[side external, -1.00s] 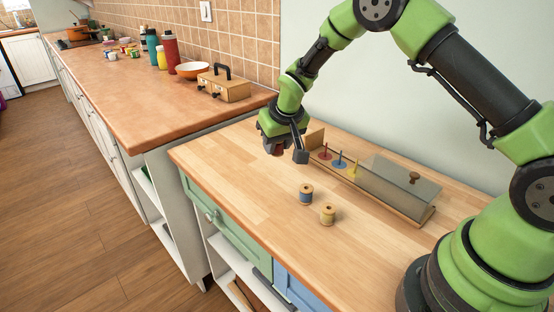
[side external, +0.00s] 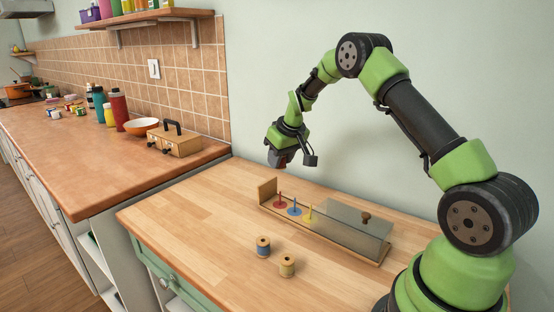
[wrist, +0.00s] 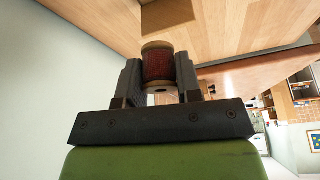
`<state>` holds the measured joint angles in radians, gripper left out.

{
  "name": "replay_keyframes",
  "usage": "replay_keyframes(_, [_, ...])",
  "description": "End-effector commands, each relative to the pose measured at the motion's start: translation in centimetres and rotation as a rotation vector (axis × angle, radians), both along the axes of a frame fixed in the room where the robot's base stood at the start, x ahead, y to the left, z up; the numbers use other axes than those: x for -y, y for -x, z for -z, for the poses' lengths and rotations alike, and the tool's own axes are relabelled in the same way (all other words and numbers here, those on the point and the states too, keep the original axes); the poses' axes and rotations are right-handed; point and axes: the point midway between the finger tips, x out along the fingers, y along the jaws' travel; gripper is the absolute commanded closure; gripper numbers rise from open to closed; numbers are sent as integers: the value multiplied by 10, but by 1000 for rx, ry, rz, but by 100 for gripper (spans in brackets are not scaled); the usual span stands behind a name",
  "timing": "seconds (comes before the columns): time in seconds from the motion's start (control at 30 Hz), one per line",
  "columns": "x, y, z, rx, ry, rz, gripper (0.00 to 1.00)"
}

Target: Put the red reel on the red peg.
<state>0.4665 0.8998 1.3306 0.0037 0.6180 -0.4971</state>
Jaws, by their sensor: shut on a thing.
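My gripper (wrist: 158,82) is shut on the red reel (wrist: 158,66), which has pale wooden rims and sits between both fingers in the wrist view. In the side view my gripper (side external: 279,159) hangs above the left end of the peg box, with the reel dark and small in it. The red peg (side external: 280,201) stands bare and upright on its red base, leftmost of three pegs, below my gripper with a clear gap. The red peg cannot be made out in the wrist view.
The blue peg (side external: 295,206) and yellow peg (side external: 309,212) stand bare beside it. A translucent cover with a knob (side external: 366,217) fills the box's right part; a wooden end wall (side external: 267,191) rises at left. A blue reel (side external: 263,247) and yellow reel (side external: 287,266) stand on the table in front.

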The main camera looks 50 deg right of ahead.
Motion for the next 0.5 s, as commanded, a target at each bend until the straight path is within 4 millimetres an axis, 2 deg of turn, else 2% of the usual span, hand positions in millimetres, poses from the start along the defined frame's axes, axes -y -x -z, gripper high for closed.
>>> replay_keyframes(0.17, [-1, 0, 7, -2, -2, 1, 90])
replay_keyframes(0.5, [-1, 0, 38, -2, 0, -1, 90])
